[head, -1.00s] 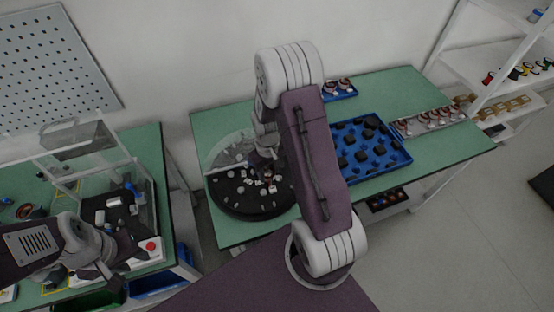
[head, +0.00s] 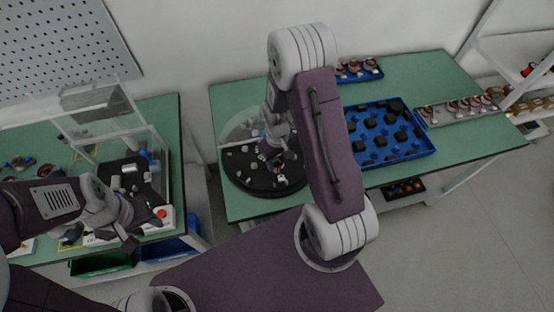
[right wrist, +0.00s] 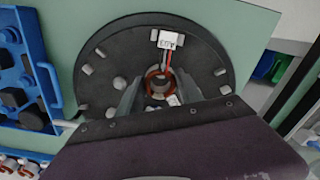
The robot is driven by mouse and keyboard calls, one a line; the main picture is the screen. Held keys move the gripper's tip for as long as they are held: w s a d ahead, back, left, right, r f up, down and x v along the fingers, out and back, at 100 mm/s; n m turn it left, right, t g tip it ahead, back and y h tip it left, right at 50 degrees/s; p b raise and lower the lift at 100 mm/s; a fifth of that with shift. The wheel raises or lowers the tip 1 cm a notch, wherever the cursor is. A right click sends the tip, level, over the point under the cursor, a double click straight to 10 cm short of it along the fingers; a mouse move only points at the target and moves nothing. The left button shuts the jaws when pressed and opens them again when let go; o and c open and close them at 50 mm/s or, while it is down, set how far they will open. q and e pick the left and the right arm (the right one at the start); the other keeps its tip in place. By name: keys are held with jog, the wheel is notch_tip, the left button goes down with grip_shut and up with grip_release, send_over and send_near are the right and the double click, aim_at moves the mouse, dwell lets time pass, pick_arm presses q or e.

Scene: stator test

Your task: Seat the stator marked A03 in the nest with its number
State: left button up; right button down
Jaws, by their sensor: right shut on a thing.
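My right gripper (head: 274,150) is over the round black disc (head: 243,178) on the middle bench. In the right wrist view my right gripper (right wrist: 160,92) is shut on a stator (right wrist: 152,76), a copper-coloured ring with red wires and a white tag (right wrist: 171,40). The tag appears upside down and seems to read A03. The disc (right wrist: 100,92) lies behind the stator; I cannot tell whether they touch. Small pale and grey fittings stand on the disc; their numbers are not readable. My left gripper (head: 138,225) is over the left bench; its jaw opening is unclear.
A clear curved guard (head: 235,130) stands at the disc's back left. Right of my right arm is a blue tray (head: 425,150) with black blocks. Several stators sit in a small blue tray (head: 375,75) and on a grey rack (head: 435,123). A clear-lidded box (head: 120,125) stands on the left bench.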

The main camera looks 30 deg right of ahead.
jog(key=shift+a+f, duration=0.1)
jog(key=shift+a, duration=0.05)
dwell(0.3)
jog(key=shift+f, duration=0.2)
jog(key=shift+f+b, duration=0.6)
jog(key=shift+f, duration=0.2)
jog(key=shift+f, duration=0.15)
jog(key=shift+f, duration=0.25)
dwell(0.4)
jog(key=c, duration=0.7)
grip_release()
